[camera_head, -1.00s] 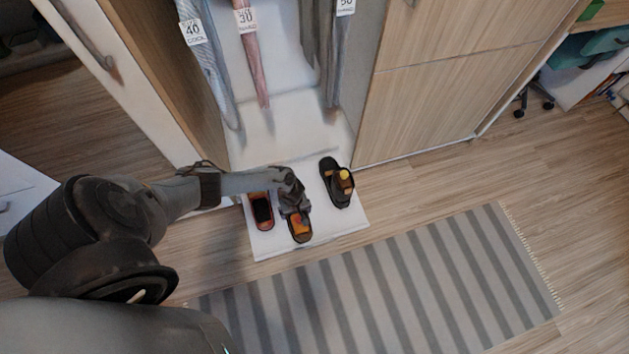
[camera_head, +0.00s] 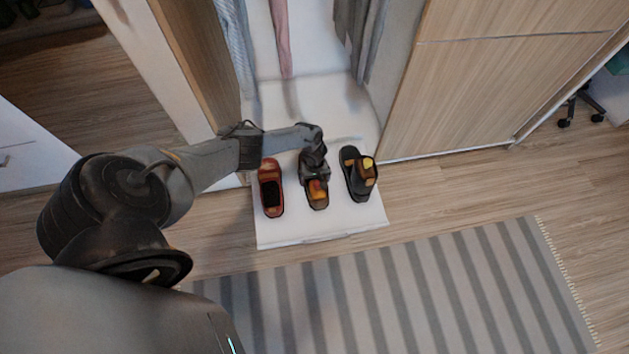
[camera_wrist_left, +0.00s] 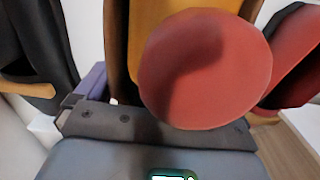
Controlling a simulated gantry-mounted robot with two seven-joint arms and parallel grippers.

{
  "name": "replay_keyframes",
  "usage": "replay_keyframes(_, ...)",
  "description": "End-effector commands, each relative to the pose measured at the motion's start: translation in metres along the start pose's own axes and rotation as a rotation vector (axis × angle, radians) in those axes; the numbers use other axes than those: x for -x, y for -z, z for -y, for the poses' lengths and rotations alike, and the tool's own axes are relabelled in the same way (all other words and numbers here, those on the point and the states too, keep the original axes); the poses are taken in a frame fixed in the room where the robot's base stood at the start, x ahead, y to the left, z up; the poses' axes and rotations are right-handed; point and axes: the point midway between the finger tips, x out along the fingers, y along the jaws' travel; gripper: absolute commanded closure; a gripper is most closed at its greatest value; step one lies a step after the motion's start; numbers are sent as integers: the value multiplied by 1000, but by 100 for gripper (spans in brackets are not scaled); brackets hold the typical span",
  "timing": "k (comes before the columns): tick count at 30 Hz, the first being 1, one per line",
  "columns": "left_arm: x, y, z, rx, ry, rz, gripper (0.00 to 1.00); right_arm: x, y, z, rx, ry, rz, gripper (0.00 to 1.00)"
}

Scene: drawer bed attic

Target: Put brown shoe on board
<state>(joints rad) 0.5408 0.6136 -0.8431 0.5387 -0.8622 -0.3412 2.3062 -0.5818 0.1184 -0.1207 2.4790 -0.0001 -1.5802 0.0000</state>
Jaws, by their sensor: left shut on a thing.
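The brown shoe (camera_head: 318,195), with an orange-brown upper and a red round piece on it, is in the middle of a row of shoes on the white board (camera_head: 285,235). My left gripper (camera_head: 315,175) is over its rear part and shut on it. The gripper covers part of the shoe, and I cannot tell whether its sole touches the board. In the left wrist view the orange-brown upper (camera_wrist_left: 165,22) and the red round piece (camera_wrist_left: 205,70) fill the space in front of the jaws. My right gripper is in neither view.
A red shoe (camera_head: 271,190) stands left of the brown shoe, and a black shoe (camera_head: 352,180) right of it, both close by. Clothes (camera_head: 365,35) hang above the board. A wooden wardrobe door (camera_head: 470,90) is at the right. A striped rug (camera_head: 420,290) lies in front.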

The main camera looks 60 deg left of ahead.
Motion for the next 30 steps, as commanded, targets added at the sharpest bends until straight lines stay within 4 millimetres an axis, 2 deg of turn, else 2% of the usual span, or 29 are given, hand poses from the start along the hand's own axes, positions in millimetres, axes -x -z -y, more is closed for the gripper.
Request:
replay_keyframes(5,-6,1,-1,-1,-1,0,50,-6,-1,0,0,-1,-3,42)
replay_keyframes(15,-40,1,-1,-1,-1,0,50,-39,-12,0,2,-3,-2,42)
replay_keyframes(28,-42,0,-2,1,-2,1,50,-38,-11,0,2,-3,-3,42)
replay_keyframes(29,-42,1,-1,1,-1,0,2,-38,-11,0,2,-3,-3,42)
replay_keyframes(30,-42,1,-1,1,-1,0,0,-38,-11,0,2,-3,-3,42)
